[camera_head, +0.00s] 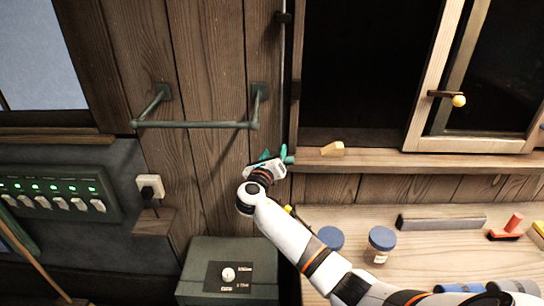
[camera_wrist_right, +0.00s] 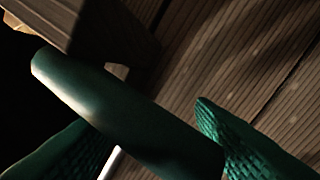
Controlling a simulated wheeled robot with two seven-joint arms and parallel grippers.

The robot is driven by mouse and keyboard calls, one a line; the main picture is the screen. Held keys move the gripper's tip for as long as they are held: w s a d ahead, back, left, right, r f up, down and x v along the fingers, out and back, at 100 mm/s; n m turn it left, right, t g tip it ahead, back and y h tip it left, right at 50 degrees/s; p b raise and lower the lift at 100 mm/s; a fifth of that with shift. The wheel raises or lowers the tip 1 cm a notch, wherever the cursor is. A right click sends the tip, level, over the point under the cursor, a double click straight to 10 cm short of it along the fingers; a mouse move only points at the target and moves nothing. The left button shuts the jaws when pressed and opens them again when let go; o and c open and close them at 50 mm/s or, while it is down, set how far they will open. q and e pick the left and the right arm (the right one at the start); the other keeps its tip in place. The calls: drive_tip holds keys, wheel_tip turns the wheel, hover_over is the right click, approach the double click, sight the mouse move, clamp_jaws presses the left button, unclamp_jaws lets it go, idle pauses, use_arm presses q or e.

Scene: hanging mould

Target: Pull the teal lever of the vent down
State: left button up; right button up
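The teal lever (camera_wrist_right: 125,115) is a smooth dark teal bar lying slantwise across the right wrist view. My right gripper (camera_head: 275,157) is at the lower end of the thin upright rod (camera_head: 284,60), beside the window sill's left end. Its green ribbed fingers show in the wrist view (camera_wrist_right: 145,145), spread apart, with the lever crossing between them and covering part of the left finger. I cannot tell whether they touch it. In the head view, lever and fingertips are too small and alike to separate surely. My left gripper is not in view.
A wooden wedge (camera_head: 332,149) sits on the sill (camera_head: 390,161) just right of the gripper. A metal rail (camera_head: 195,125) sticks out of the wall at left. Jars (camera_head: 380,245) and a grey bar (camera_head: 440,222) stand on the bench below. A grey-green box (camera_head: 230,255) is lower left.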

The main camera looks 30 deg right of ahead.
drive_tip(key=o, duration=0.3)
drive_tip(key=shift+s+d+f+g, duration=0.15)
drive_tip(key=shift+s+f, duration=0.1)
drive_tip(key=shift+f, duration=0.15)
drive_tip(key=shift+s+d+f+g, duration=0.1)
drive_tip(key=shift+s+f+g, duration=0.1)
drive_tip(key=shift+f, duration=0.2)
drive_tip(key=o, duration=0.3)
drive_tip(key=shift+s+d, duration=0.1)
drive_tip(key=shift+s, duration=0.1)
drive_tip(key=shift+o, duration=0.2)
drive_tip(key=shift+d+r, duration=0.1)
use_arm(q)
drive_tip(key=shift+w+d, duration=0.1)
use_arm(e)
drive_tip(key=shift+r, duration=0.1)
drive_tip(key=shift+s+a, duration=0.1)
drive_tip(key=shift+a, duration=0.15)
use_arm(q)
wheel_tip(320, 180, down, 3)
drive_tip(key=b, duration=0.3)
use_arm(e)
drive_tip(key=v, duration=1.1)
drive_tip(key=shift+s, duration=0.25)
drive_tip(key=shift+a, duration=0.15)
